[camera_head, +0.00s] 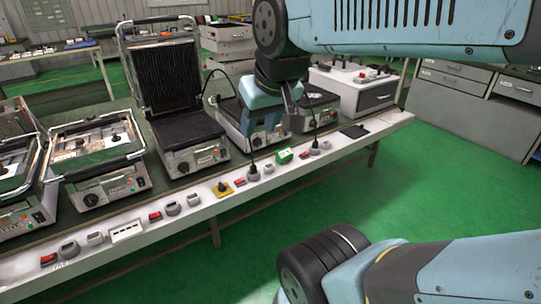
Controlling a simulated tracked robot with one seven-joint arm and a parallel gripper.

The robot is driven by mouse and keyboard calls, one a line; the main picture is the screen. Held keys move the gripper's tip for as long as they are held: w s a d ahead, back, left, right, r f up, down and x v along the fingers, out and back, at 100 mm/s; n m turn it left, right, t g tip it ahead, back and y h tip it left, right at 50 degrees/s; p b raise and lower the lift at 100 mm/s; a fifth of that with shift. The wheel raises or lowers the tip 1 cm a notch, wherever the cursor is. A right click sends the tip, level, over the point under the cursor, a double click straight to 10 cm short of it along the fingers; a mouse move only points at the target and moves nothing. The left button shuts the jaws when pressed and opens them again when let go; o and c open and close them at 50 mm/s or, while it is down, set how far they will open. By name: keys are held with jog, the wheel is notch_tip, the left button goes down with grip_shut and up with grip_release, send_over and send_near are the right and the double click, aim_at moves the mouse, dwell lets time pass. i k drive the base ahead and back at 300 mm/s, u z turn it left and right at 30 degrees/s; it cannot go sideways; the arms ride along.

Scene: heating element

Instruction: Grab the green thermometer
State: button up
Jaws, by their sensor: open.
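A small green device (284,155), which looks like the green thermometer, sits on the light front strip of the workbench, right of centre. It is small in this view and its details are not clear. My gripper (277,112) hangs at the end of my light-blue arm, above the bench and in front of the grills. In the picture it is above the green device and apart from it. It is open and holds nothing that I can see. Its fingers are hard to make out against the dark appliances.
A contact grill (187,128) stands with its lid up; another grill (100,160) is to its left. Cables hang near the device. A dark flat item (354,131) lies rightward. Green floor (440,180) is clear.

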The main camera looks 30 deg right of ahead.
aim_at(282, 157)
jog(key=z, duration=0.1)
jog(key=i, duration=0.95)
jog(key=u, duration=0.1)
